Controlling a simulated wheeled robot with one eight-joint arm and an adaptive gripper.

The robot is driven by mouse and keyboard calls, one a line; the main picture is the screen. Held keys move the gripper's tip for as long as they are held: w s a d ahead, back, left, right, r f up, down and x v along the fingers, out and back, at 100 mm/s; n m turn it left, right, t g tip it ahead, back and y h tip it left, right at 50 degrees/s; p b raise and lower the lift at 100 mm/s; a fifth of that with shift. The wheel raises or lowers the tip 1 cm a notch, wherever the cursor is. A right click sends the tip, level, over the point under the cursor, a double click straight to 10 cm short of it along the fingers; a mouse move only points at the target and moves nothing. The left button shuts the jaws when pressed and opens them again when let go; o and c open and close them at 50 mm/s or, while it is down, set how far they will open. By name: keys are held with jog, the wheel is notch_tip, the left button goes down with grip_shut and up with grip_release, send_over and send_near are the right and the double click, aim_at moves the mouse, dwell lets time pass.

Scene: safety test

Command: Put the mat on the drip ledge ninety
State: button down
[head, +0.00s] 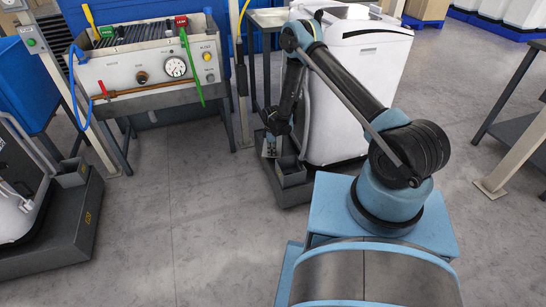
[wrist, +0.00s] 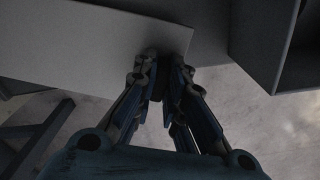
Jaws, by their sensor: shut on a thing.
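My gripper (head: 275,125) reaches down beside the white machine, just above its dark base; my arm partly hides it. In the wrist view my gripper (wrist: 160,72) is shut on the edge of a flat grey sheet, which I take to be the mat (wrist: 95,42). A small pale patch below the gripper in the head view may be the same mat (head: 268,148). Two dark ledges show: one under the white machine (head: 285,197) and one at the left (head: 60,245) with a small yellow marking I cannot read clearly. I cannot tell which is ninety.
A small grey open bin (head: 291,174) stands on the right ledge close to my gripper. The white machine (head: 358,85) rises right behind it. A test bench (head: 150,75) with a gauge and hoses stands at the back left. The floor (head: 190,230) between the ledges is clear.

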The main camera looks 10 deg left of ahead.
jog(key=shift+w+d+f, duration=0.1)
jog(key=shift+d+f, duration=0.1)
jog(key=shift+f, duration=0.75)
jog(key=shift+w+d+f, duration=0.1)
jog(key=shift+d+f, duration=0.05)
jog(key=shift+f, duration=0.75)
jog(key=c, duration=1.7)
grip_release()
jog(key=shift+o, duration=0.2)
jog(key=shift+r, duration=0.15)
notch_tip(320, 180, up, 12)
jog(key=shift+f, duration=0.1)
